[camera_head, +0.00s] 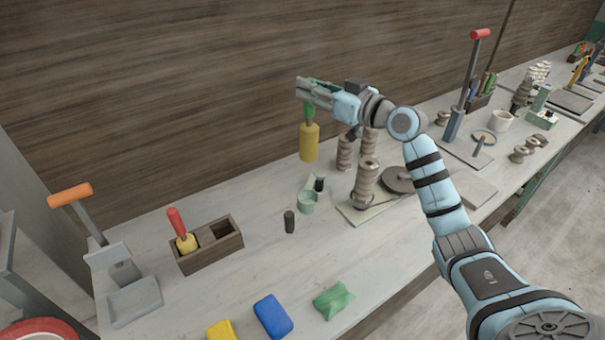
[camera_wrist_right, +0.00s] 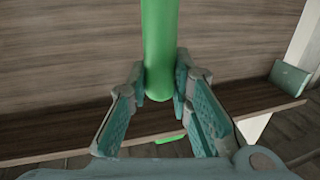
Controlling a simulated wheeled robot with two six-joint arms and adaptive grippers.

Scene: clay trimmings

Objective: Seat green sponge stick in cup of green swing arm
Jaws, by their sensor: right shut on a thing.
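My right gripper (camera_head: 312,92) is shut on the green handle of the green sponge stick (camera_head: 309,142) and holds it upright above the back of the bench. The stick's large yellow sponge end hangs down below a dark collar. In the right wrist view the green handle (camera_wrist_right: 159,50) stands between the two fingers (camera_wrist_right: 160,85). A pale green cup (camera_head: 307,203), which seems to belong to the green swing arm, stands on the bench below and in front of the sponge, beside a dark post (camera_head: 319,184). How the arm joins the cup is too small to tell. My left gripper is not in view.
Grey-brown clay stacks (camera_head: 366,182) stand right of the cup. A dark cylinder (camera_head: 289,221) stands in front. A wooden caddy (camera_head: 212,257) with a red-handled sponge stick (camera_head: 179,228) is left. Blue (camera_head: 273,315) and green (camera_head: 333,300) blocks lie near the front edge.

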